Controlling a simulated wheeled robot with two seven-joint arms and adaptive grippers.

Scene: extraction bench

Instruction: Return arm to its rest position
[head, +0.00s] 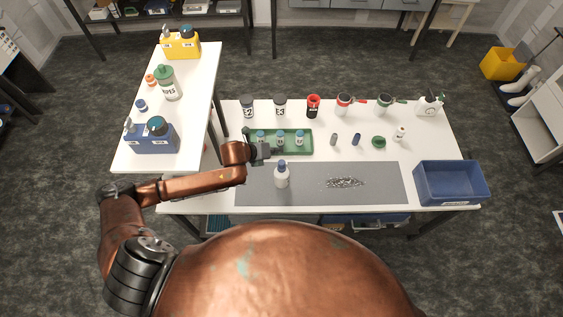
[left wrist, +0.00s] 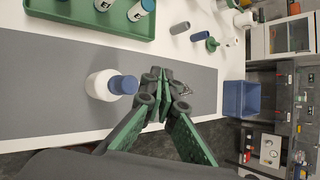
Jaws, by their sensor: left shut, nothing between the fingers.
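My left arm reaches in from the left in the head view, its copper forearm stretched over the bench. My left gripper (head: 277,150) is at the front left of the green tray; it also shows in the left wrist view (left wrist: 168,82). Its fingers are shut with nothing between them. A white bottle with a blue cap (head: 281,180) stands upright on the grey mat (head: 388,183), just in front of the gripper. In the left wrist view the bottle (left wrist: 98,86) is left of the fingers. My right gripper is not in view.
The green tray (head: 307,151) holds several small vials. Bottles and jars line the bench's back, including a red and black one (head: 313,105). A blue bin (head: 450,184) is at the right. Small dark pieces (head: 344,183) lie on the mat. A side table (head: 203,92) stands left.

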